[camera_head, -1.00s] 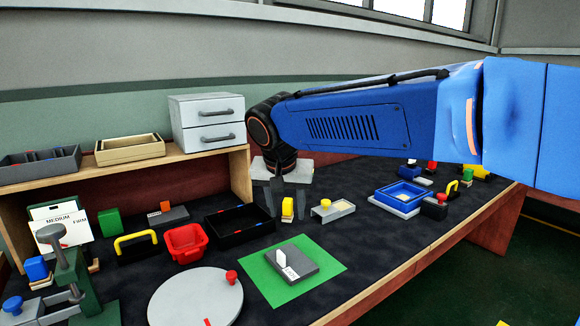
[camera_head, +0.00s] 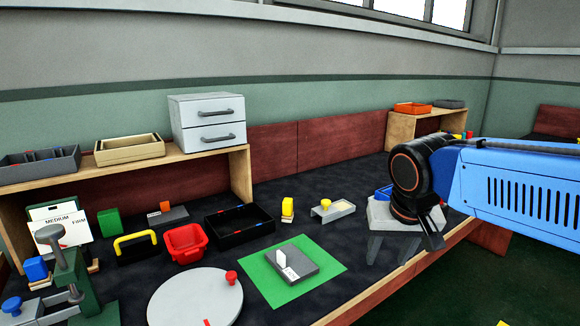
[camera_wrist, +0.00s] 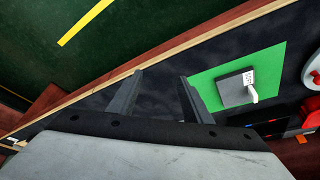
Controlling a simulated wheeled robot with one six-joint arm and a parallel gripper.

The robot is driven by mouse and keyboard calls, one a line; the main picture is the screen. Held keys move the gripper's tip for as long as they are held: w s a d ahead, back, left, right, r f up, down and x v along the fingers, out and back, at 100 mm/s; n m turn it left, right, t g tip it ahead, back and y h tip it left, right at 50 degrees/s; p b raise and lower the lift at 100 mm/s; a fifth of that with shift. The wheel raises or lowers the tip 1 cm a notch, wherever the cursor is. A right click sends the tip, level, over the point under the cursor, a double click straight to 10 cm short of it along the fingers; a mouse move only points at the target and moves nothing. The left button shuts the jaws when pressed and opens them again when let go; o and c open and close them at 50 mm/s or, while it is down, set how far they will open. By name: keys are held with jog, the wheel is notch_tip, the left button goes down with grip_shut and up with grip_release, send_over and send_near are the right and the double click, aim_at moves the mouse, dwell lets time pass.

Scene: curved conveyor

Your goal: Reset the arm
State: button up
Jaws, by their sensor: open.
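My gripper (camera_head: 391,249) hangs over the right part of the dark-topped table (camera_head: 350,268), close to its front wooden edge, with its fingers pointing down. In the wrist view the two fingers of my gripper (camera_wrist: 156,82) stand apart with nothing between them. My blue arm reaches in from the right. A blue tray is partly hidden behind my gripper.
A green mat (camera_head: 328,267) with a grey block (camera_head: 292,262) lies left of my gripper. A drawer unit (camera_head: 206,123) sits on the shelf.

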jog(key=s+d+f, duration=0.8)
jog(key=s+f, duration=0.1)
jog(key=s, duration=0.4)
jog(key=shift+s+n+t, duration=0.15)
jog(key=shift+n+t, duration=0.15)
jog(key=shift+n, duration=0.1)
jog(key=shift+c, duration=0.7)
